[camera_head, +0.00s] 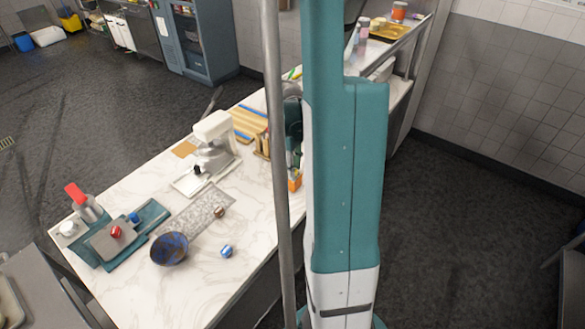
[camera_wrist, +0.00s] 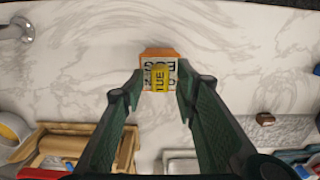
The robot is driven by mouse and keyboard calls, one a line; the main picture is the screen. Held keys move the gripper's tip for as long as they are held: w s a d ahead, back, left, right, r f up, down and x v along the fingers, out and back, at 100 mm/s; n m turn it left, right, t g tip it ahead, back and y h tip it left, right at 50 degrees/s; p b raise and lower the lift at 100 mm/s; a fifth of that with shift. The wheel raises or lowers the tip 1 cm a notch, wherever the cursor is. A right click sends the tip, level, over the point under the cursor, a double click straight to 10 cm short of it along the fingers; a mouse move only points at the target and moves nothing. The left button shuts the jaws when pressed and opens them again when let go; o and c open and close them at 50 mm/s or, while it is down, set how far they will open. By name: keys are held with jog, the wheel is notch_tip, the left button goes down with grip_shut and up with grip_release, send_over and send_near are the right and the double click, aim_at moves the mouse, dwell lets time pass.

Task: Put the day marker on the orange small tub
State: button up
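An orange small tub (camera_wrist: 159,54) stands on the marble counter, in the upper middle of the wrist view. It has a white face with dark letters. The day marker, a yellow piece reading TUE (camera_wrist: 160,79), shows over that face; I cannot tell whether it touches the tub. My gripper (camera_wrist: 160,85) has its two green fingers spread, one on each side of the yellow marker, with gaps between them and it. In the head view the orange tub (camera_head: 295,182) is partly hidden behind my arm, near the counter's right edge.
A wooden crate (camera_wrist: 127,151) lies to the lower left in the wrist view. The head view shows a white stand mixer (camera_head: 214,128), a dark blue bowl (camera_head: 169,248), a blue-topped jar (camera_head: 226,251) and a teal tray (camera_head: 153,214). The counter beyond the tub is clear.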

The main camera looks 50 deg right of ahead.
jog(key=shift+r, duration=0.15)
notch_tip(320, 180, up, 12)
dwell(1.1)
dwell(0.7)
jog(key=w+a+r+t, duration=0.1)
jog(key=a+r, duration=0.2)
jog(key=a, duration=0.5)
jog(key=w+a+r+t+h, duration=0.1)
jog(key=w+a+r, duration=0.1)
jog(key=a+r, duration=0.35)
jog(key=w+a+r+t, duration=0.1)
jog(key=a+r, duration=0.1)
jog(key=a, duration=0.8)
jog(key=s+a+r+t, duration=0.1)
jog(key=s+a, duration=0.1)
jog(key=a, duration=0.5)
jog(key=s+a+r+t, duration=0.1)
jog(key=s+a, duration=0.1)
jog(key=a, duration=0.6)
jog(key=s+a+r+t+y, duration=0.1)
jog(key=s+a+t, duration=0.1)
jog(key=a, duration=0.5)
jog(key=shift+s+a, duration=0.25)
jog(key=shift+s, duration=0.1)
